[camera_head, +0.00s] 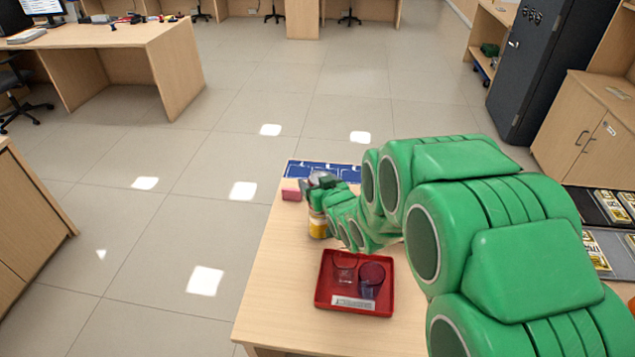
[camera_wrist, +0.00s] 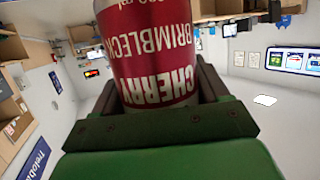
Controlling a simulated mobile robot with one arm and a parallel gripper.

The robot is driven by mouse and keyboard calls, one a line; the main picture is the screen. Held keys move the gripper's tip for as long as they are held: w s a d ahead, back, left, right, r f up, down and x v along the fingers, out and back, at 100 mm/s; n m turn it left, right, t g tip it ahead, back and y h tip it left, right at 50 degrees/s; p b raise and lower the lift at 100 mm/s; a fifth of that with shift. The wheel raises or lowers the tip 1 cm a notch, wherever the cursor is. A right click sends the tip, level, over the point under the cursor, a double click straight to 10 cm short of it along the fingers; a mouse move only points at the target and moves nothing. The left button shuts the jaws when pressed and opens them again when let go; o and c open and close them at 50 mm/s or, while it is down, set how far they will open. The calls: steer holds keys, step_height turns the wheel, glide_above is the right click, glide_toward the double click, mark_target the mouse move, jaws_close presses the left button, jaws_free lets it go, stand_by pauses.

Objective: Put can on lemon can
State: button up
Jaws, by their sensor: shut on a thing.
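A red and white can (camera_wrist: 152,55) with the words CHERRY and BRIMBLECO fills the upper middle of the wrist view, upside down in that picture. My gripper (camera_wrist: 160,100) is shut on this can, with a dark finger on each side. In the head view my gripper (camera_head: 322,182) is over the left side of the table. The yellow lemon can (camera_head: 318,229) stands on the table just below it in the picture, partly hidden by my green arm. The held can is mostly hidden there, so I cannot tell whether the two cans touch.
A red tray (camera_head: 320,296) with glasses and a label sits on the table (camera_head: 268,310) in front of the lemon can. A pink block (camera_head: 291,190) and a blue patterned mat (camera_head: 300,168) lie at the back. The table's front left is clear.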

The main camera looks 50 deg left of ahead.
steer(key=o, duration=1.3)
steer(key=shift+o, duration=0.2)
steer(key=shift+r, duration=0.15)
steer(key=v, duration=1.2)
